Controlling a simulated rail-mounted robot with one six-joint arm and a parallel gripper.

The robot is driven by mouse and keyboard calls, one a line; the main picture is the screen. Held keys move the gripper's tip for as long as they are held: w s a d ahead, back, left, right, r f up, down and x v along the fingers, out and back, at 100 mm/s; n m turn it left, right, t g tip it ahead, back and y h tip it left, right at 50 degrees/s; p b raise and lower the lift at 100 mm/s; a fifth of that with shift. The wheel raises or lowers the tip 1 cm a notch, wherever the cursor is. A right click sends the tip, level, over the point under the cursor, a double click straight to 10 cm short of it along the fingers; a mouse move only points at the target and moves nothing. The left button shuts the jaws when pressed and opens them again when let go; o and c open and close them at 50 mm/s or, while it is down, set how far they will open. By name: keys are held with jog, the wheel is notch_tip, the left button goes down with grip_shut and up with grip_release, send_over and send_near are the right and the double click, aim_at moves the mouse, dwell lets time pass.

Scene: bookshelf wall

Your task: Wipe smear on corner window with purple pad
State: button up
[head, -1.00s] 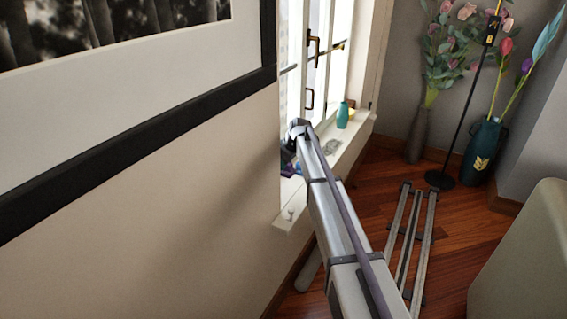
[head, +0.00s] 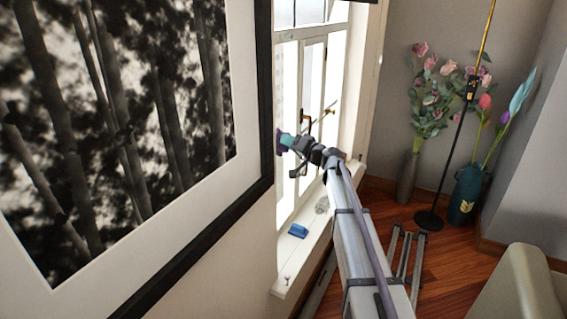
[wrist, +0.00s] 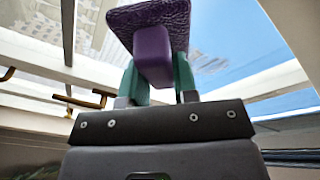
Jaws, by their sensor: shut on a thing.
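My gripper (head: 288,141) has teal fingers, which are shut on the purple pad (head: 280,143). It holds the pad raised in front of the corner window (head: 311,85), at the left end of my arm. In the wrist view, the fingers (wrist: 157,76) grip the pad's smooth purple block (wrist: 152,52). The pad's textured dark purple face (wrist: 150,17) is above it, towards the window. I cannot tell whether the pad touches the glass. I cannot make out a smear on the bright panes.
A blue item (head: 298,231) and a grey, glassy item (head: 321,205) lie on the white sill (head: 287,268). Window handles (head: 304,118) stick out near my arm. A large framed picture (head: 120,120) hangs at left; vases of flowers (head: 466,195) stand at right.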

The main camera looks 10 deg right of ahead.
aim_at(278, 129)
notch_tip(278, 129, up, 9)
jog(key=d+m+t+p, duration=0.2)
jog(key=t+p, duration=0.1)
jog(key=shift+w+a+f, duration=0.1)
jog(key=shift+w+a, duration=0.4)
jog(key=shift+a, duration=0.35)
jog(key=shift+w+a+r, duration=0.1)
jog(key=shift+w+a, duration=0.4)
jog(key=shift+a, duration=0.4)
jog(key=shift+w+a+f, duration=0.1)
jog(key=shift+w+a, duration=0.4)
jog(key=shift+a, duration=0.35)
jog(key=shift+w+a, duration=0.6)
jog(key=shift+a, duration=0.15)
